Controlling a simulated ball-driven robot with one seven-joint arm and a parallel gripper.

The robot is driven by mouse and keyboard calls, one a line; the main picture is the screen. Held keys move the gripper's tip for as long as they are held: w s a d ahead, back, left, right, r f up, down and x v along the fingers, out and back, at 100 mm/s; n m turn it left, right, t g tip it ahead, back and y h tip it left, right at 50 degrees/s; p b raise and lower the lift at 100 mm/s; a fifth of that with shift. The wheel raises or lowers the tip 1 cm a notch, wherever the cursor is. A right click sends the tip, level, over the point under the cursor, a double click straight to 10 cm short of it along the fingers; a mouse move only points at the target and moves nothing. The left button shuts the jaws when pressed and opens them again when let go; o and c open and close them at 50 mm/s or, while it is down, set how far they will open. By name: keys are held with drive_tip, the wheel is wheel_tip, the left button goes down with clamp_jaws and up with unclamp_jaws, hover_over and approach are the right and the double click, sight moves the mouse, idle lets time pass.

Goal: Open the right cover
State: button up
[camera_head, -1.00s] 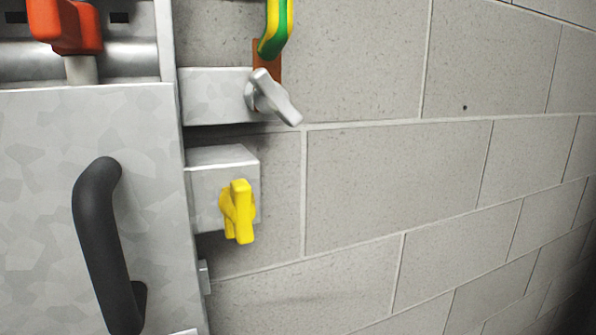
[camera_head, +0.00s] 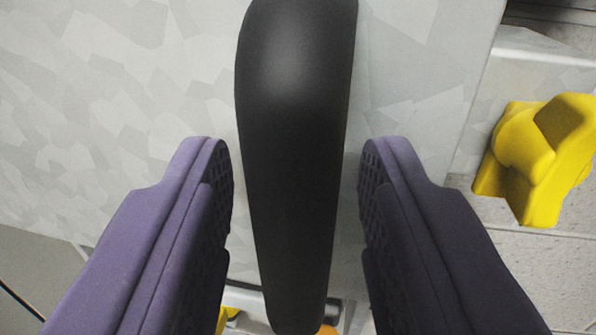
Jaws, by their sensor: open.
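The right cover (camera_head: 120,90) is a grey galvanised panel with a patchy pattern, filling the upper part of the view. Its black bar handle (camera_head: 292,150) runs nearly upright through the middle. My gripper (camera_head: 296,150) has two purple fingers with dark textured pads, one on each side of the handle. The fingers are apart, with a gap visible between each pad and the handle. The handle hides part of the cover behind it. I see no opening of the cover in this view.
A yellow knob (camera_head: 540,155) on a grey box stands to the right, close to the right finger. Block wall shows below it. Partly hidden yellow and orange parts lie below the handle. A dark cable crosses the lower left corner.

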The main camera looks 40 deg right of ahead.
clamp_jaws()
drive_tip(key=shift+a, duration=0.1)
